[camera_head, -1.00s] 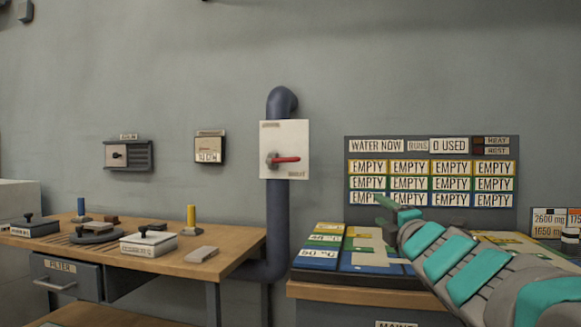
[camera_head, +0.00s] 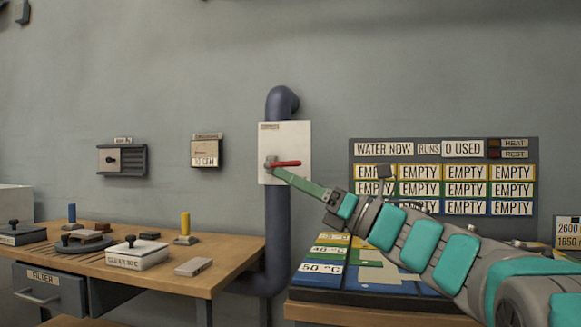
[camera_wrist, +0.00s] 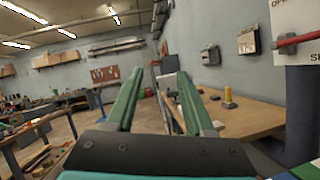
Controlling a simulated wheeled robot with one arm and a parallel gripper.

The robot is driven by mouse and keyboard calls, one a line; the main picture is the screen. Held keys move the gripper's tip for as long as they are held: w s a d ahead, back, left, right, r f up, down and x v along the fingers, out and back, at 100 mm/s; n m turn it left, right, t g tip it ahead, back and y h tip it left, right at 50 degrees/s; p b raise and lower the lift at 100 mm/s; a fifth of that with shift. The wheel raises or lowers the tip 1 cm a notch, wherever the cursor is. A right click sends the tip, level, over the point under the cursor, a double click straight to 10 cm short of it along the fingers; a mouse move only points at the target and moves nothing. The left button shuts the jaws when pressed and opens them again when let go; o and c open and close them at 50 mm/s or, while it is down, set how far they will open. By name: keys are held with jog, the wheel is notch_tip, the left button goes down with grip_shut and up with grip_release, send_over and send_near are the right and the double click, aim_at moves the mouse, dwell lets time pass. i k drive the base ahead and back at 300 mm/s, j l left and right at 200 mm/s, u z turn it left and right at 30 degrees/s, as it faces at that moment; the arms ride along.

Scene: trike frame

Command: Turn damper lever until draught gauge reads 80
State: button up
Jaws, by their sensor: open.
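The red damper lever (camera_head: 287,163) points right, roughly horizontal, from a grey pivot on a white plate (camera_head: 296,140) on the dark blue pipe. In the wrist view the lever (camera_wrist: 300,38) is at the upper right edge, outside my jaws. My gripper (camera_head: 279,173) overlaps the plate just below the pivot in the head view; contact cannot be told. Its green fingers stand apart and empty in the wrist view (camera_wrist: 160,78). A small wall box (camera_head: 206,152) left of the pipe carries a reading that looks like 10; its heading is too small to read.
A wooden bench (camera_head: 228,252) with stamps, blocks and a filter drawer (camera_head: 50,288) stands at left. Another table with coloured cards (camera_head: 325,268) is below my arm. A water board (camera_head: 444,148) hangs behind my arm. The wall around the plate is clear.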

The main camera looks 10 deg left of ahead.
aim_at(268, 165)
jog(key=i, duration=1.25)
